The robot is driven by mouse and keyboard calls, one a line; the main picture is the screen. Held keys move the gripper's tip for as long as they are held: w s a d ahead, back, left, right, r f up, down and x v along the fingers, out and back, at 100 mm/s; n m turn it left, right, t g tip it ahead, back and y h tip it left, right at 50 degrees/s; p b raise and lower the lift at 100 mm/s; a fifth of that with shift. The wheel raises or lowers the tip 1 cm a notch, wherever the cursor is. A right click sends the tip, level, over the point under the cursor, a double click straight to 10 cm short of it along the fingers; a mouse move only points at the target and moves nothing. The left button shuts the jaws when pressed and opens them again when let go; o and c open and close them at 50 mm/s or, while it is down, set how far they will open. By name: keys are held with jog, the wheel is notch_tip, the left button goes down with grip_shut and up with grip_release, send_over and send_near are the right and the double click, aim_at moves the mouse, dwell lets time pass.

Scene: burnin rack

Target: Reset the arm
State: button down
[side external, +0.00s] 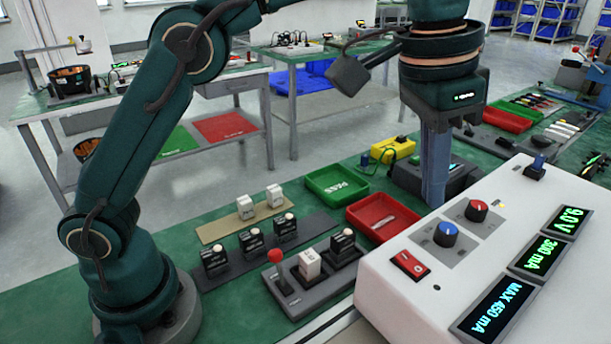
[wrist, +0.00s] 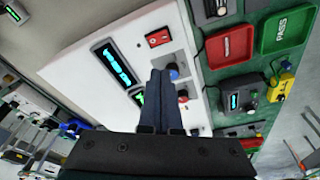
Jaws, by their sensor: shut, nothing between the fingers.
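My gripper (side external: 433,200) points down in the side view, beyond the far edge of the white power supply (side external: 480,285). Its two fingers are shut together with nothing between them. In the wrist view the gripper's fingertips (wrist: 160,74) appear over the white panel (wrist: 90,50), beside a blue knob (wrist: 174,72). The gap between tips and panel cannot be told. The panel carries a blue knob (side external: 446,234), a red knob (side external: 476,211), a red switch (side external: 409,264) and lit displays reading 9.0V (side external: 571,219), 300 mA (side external: 536,257) and MAX 450 mA (side external: 497,305).
A fixture with a red-ball lever (side external: 275,256) holds a white and a black block. Black modules (side external: 251,242) and white modules (side external: 245,206) stand on strips behind.

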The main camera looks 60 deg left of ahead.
jog(key=s+a+r+n+t, duration=0.1)
jog(key=s+a+r+n, duration=0.1)
jog(key=s+a, duration=0.3)
jog(key=s+a+r+n+t, duration=0.1)
jog(key=s+a+r, duration=0.15)
jog(key=a, duration=0.45)
jog(key=s+a+f+n+t+y, duration=0.1)
jog(key=s+a+f+n, duration=0.1)
jog(key=s+f, duration=0.5)
notch_tip(320, 180, down, 4)
jog(key=shift+s+a+r+n, duration=0.1)
jog(key=shift+s+a+n, duration=0.25)
jog(key=shift+a, duration=0.45)
